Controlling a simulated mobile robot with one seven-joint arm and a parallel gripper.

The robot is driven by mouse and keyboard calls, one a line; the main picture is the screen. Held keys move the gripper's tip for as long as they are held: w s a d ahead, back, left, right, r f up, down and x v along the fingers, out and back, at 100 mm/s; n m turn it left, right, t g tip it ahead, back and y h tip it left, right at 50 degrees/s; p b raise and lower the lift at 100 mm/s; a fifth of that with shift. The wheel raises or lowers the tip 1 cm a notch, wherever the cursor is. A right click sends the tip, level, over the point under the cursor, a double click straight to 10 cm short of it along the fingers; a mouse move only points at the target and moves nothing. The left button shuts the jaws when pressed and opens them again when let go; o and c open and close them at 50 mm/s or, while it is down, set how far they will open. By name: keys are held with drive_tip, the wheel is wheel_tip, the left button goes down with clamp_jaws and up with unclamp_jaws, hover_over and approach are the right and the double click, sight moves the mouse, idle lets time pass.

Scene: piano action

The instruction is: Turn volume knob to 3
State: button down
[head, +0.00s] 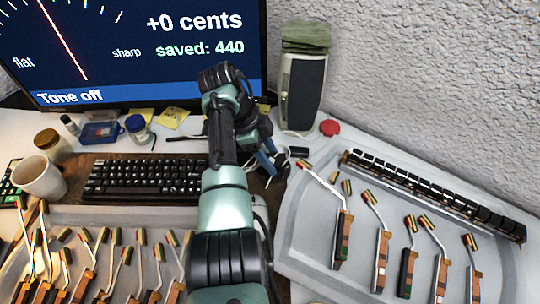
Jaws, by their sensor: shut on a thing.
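My gripper (268,164) is low over the desk, right of the keyboard and in front of the speaker. Its green-blue fingers are partly hidden behind my own arm. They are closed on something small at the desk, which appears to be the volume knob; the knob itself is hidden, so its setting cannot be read. The grey and black speaker (302,90) stands upright at the wall with a green cloth-like thing on top. The monitor (130,50) shows a tuner screen with "+0 cents", "saved: 440" and "Tone off".
A grey tray (330,270) with piano action parts is at the right; more parts lie at the lower left. A small black object (298,152) and red disc (329,128) lie right of my gripper.

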drive_tip(key=shift+c, duration=1.3)
unclamp_jaws()
drive_tip(key=shift+r, duration=0.15)
drive_tip(key=p+v, duration=0.1)
drive_tip(key=v, duration=1.1)
drive_tip(key=shift+a+r, duration=0.15)
drive_tip(key=shift+r, duration=0.15)
